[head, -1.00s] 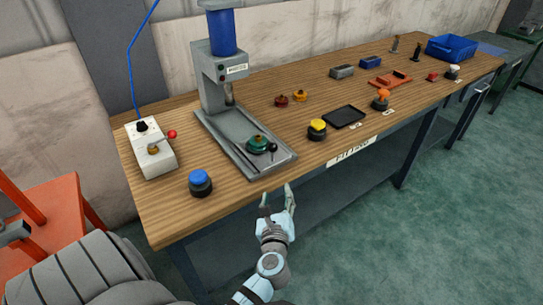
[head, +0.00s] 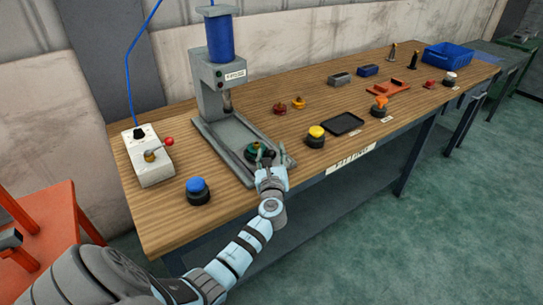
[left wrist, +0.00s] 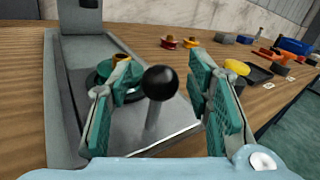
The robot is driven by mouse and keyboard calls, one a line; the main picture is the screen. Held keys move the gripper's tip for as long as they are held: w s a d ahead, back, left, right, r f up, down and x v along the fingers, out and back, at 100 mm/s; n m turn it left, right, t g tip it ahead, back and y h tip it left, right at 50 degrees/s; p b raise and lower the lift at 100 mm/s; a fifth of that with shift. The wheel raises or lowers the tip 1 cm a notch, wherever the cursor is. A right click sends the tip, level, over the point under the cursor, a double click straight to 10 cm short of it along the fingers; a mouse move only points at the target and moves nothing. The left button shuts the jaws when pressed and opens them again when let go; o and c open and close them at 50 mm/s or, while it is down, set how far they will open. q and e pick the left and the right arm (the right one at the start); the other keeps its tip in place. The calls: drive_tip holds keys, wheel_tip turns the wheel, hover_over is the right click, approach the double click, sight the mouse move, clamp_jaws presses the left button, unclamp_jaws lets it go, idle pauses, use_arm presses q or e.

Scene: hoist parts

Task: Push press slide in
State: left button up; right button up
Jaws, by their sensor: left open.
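The grey press (head: 217,75) with a blue cylinder stands on the bench, its flat base running toward the front edge. On the base sits the slide, a dark round holder with a green part (head: 252,152) in it. It also shows in the left wrist view (left wrist: 118,82). A black ball knob (left wrist: 160,82) on a grey post stands at the near end of the slide. My left gripper (head: 268,158) is open at the base's front end; in the left wrist view its teal-padded fingers (left wrist: 163,98) stand on either side of the knob. My right gripper is not in view.
A white valve box (head: 148,160) with a red-knobbed lever and a blue button (head: 198,189) are left of the press. A yellow button (head: 316,136) and a black tray (head: 343,124) are to the right. Small parts and a blue bin (head: 449,53) lie farther along.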

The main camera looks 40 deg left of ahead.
use_arm(q)
drive_tip(key=shift+c, duration=0.2)
clamp_jaws()
